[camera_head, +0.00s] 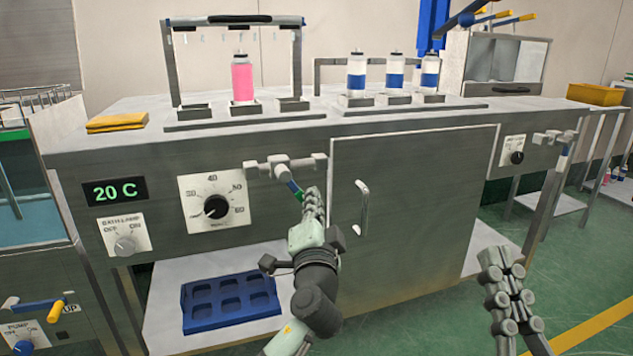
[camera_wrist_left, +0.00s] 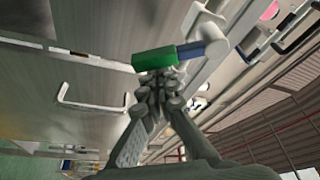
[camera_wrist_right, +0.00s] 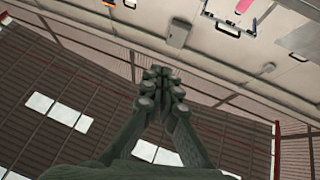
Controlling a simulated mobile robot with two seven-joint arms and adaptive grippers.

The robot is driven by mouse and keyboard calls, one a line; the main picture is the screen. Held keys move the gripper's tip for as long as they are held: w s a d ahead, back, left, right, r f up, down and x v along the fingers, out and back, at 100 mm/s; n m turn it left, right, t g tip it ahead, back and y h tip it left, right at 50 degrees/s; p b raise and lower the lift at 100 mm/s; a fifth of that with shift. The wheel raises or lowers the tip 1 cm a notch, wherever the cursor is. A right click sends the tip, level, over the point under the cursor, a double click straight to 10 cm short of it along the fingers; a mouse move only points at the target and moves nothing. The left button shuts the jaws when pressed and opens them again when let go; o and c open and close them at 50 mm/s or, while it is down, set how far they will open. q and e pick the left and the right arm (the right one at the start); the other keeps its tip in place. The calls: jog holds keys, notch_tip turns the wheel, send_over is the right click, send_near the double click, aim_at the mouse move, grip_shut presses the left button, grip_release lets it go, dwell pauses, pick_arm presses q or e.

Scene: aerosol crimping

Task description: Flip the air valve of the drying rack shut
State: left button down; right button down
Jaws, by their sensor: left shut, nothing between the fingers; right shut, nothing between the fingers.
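A grey pipe valve (camera_head: 285,165) sits on the bench front, right of the temperature dial. Its lever (camera_head: 295,190), blue with a green end, slants down and to the right. My left gripper (camera_head: 312,205) is shut and empty, with its fingertips at the lever's green end. In the left wrist view the green grip (camera_wrist_left: 153,60) lies across the fingertips (camera_wrist_left: 158,80); I cannot tell whether they touch. A rack frame (camera_head: 300,65) with small hanging nozzles stands on the bench above, over a pink bottle (camera_head: 242,80). My right gripper (camera_head: 497,265) is shut and empty, low at the right, away from the bench.
A cabinet door handle (camera_head: 364,205) sticks out right of my left gripper. A second valve (camera_head: 553,138) is at the bench's right end. A dial (camera_head: 215,205) is left of the valve. A blue tray (camera_head: 230,305) lies on the lower shelf. Several blue-banded bottles stand on the bench.

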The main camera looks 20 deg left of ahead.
jog(key=w+d+f+g+h+p, duration=0.1)
jog(key=d+f+g+h+p, duration=0.1)
jog(key=f+g, duration=0.45)
jog(key=w+d+f+g+h+p, duration=0.2)
jog(key=d+f+g+h, duration=0.1)
jog(key=f, duration=0.7)
jog(key=s+d+f+m+g+h+p, duration=0.2)
jog(key=s+d+f+g+h+p, duration=0.3)
jog(key=s+d+f+g, duration=0.65)
pick_arm(q)
jog(key=shift+s+a+f+m+g+h+p, duration=0.2)
jog(key=shift+s+a+f+m+g+p, duration=0.25)
jog(key=shift+m, duration=0.75)
jog(key=shift+s+a+f+m+g+h+p, duration=0.2)
jog(key=shift+a+m+p, duration=0.3)
jog(key=shift+m, duration=0.7)
jog(key=shift+s+a+f+m+g+h+p, duration=0.2)
jog(key=shift+s+a+f+m+g+p, duration=0.25)
jog(key=shift+m, duration=0.75)
pick_arm(e)
jog(key=s+x, duration=0.1)
jog(key=x, duration=0.7)
jog(key=shift+s+d+t, duration=0.25)
jog(key=shift+s+t, duration=0.15)
jog(key=shift+s, duration=0.35)
pick_arm(q)
jog(key=shift+w+a+r, duration=0.1)
jog(key=shift+a, duration=0.05)
pick_arm(e)
jog(key=shift+f, duration=0.15)
